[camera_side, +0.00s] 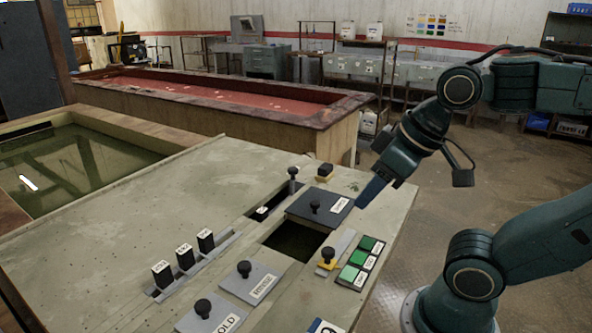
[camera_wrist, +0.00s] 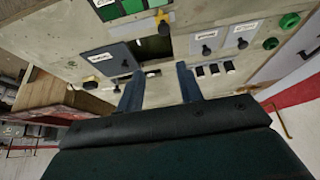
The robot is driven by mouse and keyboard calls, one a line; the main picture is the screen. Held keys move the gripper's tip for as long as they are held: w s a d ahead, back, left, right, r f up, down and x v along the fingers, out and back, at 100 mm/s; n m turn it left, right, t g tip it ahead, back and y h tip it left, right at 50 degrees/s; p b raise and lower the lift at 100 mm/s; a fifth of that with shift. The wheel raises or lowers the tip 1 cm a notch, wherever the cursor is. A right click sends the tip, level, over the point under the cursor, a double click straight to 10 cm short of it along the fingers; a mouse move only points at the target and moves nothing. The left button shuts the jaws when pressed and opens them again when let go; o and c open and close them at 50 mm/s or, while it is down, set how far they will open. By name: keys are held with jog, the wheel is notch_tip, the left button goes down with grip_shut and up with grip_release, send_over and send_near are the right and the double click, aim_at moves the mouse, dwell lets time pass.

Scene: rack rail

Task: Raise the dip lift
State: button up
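No label reading dip lift can be made out. My gripper (camera_side: 366,200) hangs in the air over the panel's right edge. In the wrist view its two fingers (camera_wrist: 160,84) are spread apart with nothing between them. The pale control panel (camera_side: 130,230) carries a dark plate with a black knob (camera_side: 315,207), left of my gripper, beside a dark rectangular opening (camera_side: 293,242). A black-knobbed upright lever (camera_side: 293,174) stands at a narrow slot behind the plate. A yellow-based black knob (camera_side: 328,256) sits on a slide strip nearer the camera. My gripper appears clear of all of them.
Three black labelled switches (camera_side: 185,257) stand in a row at the left. Grey plates with black knobs (camera_side: 244,269) are in front. Green buttons (camera_side: 360,262) line the right edge. A small yellow-and-black block (camera_side: 325,172) sits behind. Tanks of greenish and red liquid lie beyond.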

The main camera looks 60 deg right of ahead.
jog(key=o, duration=0.3)
jog(key=w+d+r+m+g, duration=0.1)
jog(key=w+d+r+m, duration=0.15)
jog(key=w+r, duration=0.4)
jog(key=m+g, duration=0.5)
jog(key=m, duration=0.2)
send_over(293, 168)
notch_tip(293, 168, down, 6)
jog(key=shift+s+a+n, duration=0.1)
jog(key=shift+n, duration=0.15)
jog(key=shift+f, duration=0.1)
notch_tip(293, 168, down, 14)
jog(key=shift+r, duration=0.2)
